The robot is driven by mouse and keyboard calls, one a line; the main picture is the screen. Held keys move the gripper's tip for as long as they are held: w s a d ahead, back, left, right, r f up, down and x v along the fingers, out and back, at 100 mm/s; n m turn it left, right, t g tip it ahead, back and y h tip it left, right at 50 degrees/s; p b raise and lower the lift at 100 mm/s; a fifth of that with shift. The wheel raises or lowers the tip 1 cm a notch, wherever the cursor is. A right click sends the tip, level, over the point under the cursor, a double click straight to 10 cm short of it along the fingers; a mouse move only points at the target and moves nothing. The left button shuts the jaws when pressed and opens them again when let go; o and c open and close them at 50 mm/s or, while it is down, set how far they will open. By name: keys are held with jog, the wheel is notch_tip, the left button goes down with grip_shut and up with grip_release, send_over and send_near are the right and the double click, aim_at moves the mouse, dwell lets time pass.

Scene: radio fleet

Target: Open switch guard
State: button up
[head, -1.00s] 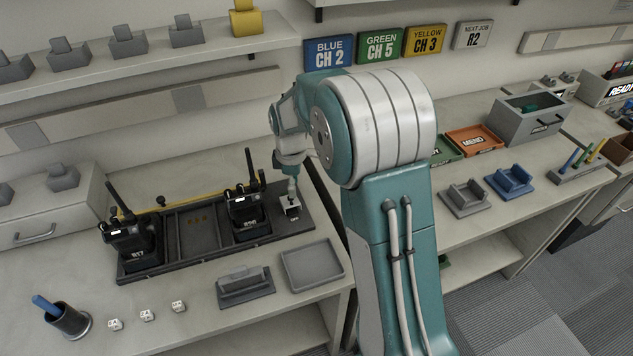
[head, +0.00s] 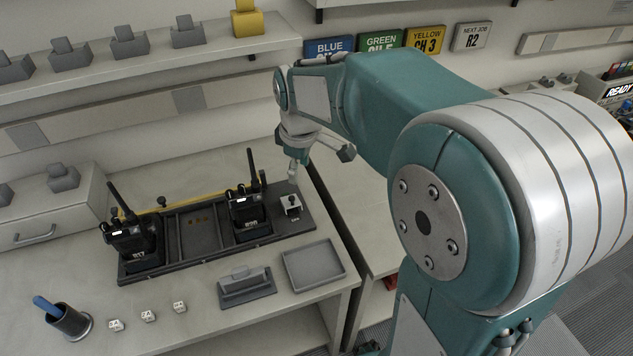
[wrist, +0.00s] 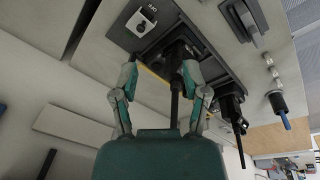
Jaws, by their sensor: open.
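The small white switch box (head: 290,205) stands at the right end of the dark rack, with a dark fitting on it. In the wrist view the box (wrist: 141,20) shows upside down, with a dark round part and a small label on its pale face. I cannot tell the guard's position for sure. My gripper (head: 318,163) hangs above and behind the switch box, apart from it, with its fingers spread and empty. In the wrist view my gripper (wrist: 160,77) is open, with the box beyond the fingertips.
Two black radios, one mid-rack (head: 250,214) and one at left (head: 130,245), stand upright in the rack (head: 180,262) with tall antennas. An empty grey tray (head: 313,266) lies in front. A grey cradle (head: 246,288), letter cubes and a cup (head: 70,323) stand at the front.

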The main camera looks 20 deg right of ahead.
jog(key=s+r+m+t, duration=0.2)
jog(key=s+r+m, duration=0.2)
jog(key=s, duration=0.5)
jog(key=shift+s+r, duration=0.3)
jog(key=shift+s, duration=0.05)
